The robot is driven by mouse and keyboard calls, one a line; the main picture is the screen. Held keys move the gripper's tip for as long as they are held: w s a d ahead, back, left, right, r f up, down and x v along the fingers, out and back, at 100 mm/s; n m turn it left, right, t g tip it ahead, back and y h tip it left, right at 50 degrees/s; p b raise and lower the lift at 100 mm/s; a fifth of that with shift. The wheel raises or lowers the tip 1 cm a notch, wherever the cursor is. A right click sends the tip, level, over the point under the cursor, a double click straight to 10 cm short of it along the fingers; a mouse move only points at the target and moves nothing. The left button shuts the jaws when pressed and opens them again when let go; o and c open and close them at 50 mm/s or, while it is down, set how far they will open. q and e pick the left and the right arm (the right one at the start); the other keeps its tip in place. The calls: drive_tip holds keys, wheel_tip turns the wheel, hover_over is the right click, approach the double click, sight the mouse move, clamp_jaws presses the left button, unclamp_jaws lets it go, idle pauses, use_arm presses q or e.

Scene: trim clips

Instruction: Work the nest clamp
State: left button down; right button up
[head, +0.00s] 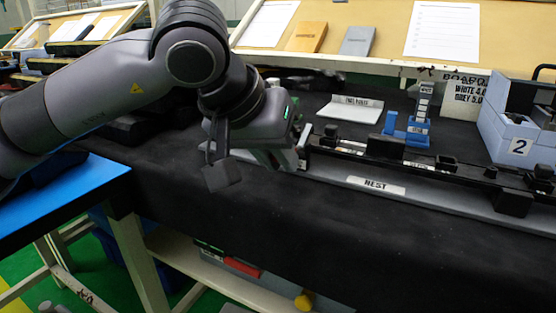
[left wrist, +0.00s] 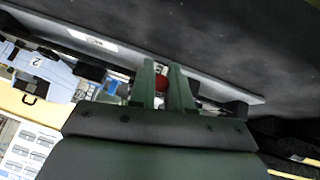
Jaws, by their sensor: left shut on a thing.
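The nest is a long grey base (head: 440,207) with a white label (head: 375,186) and a black rail (head: 400,162) along the bench's front part. My left gripper (head: 300,148) is at the left end of this nest. In the left wrist view my left gripper (left wrist: 162,70) has its two green fingers close together around a red knob (left wrist: 161,83), which looks like the clamp's handle end. The knob and the clamp body are hidden behind the gripper in the head view. The nest base also shows in the left wrist view (left wrist: 130,53). My right gripper is not in view.
A board with papers (head: 370,40) stands at the back. The dark bench top in front of the nest is clear.

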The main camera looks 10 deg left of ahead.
use_arm(q)
drive_tip(key=shift+r, duration=0.1)
drive_tip(key=c, duration=1.1)
unclamp_jaws()
drive_tip(key=shift+p+v, duration=0.55)
drive_tip(key=shift+v, duration=3)
